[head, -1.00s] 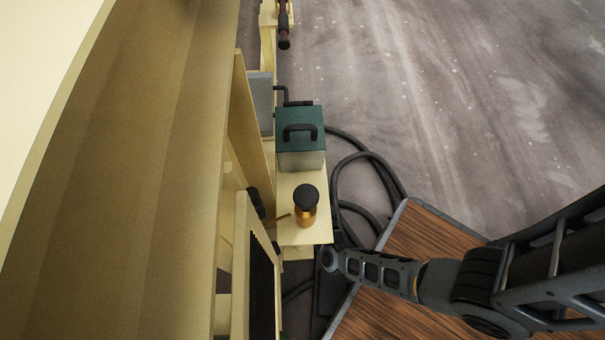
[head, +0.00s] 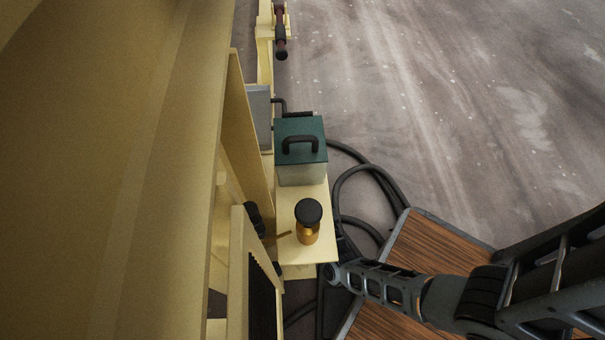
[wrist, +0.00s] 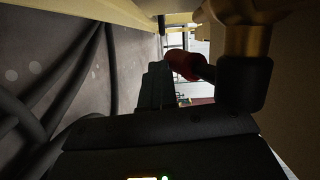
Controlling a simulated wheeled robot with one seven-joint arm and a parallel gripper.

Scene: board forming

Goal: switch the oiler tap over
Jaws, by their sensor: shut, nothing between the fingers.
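The oiler (head: 307,232) is a brass body with a black cap. It stands on a cream shelf (head: 291,196), with a thin brass-coloured lever (head: 279,236) pointing left from its foot. In the wrist view a brass fitting (wrist: 241,42) with a black end shows close at the upper right, beside a red knob-like part (wrist: 183,64); whether the red part belongs to it is unclear. My gripper (wrist: 155,85) is shut and empty, its dark fingers just left of the red part; contact cannot be told. In the head view its fingers are hidden near the shelf's front corner.
A green-topped box (head: 301,150) with a black handle stands behind the oiler. Black hoses (head: 365,185) loop on the floor right of the shelf. A wooden platform (head: 425,245) lies beneath my arm. Cream machine panels (head: 130,180) close off the left; open floor (head: 440,100) lies right.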

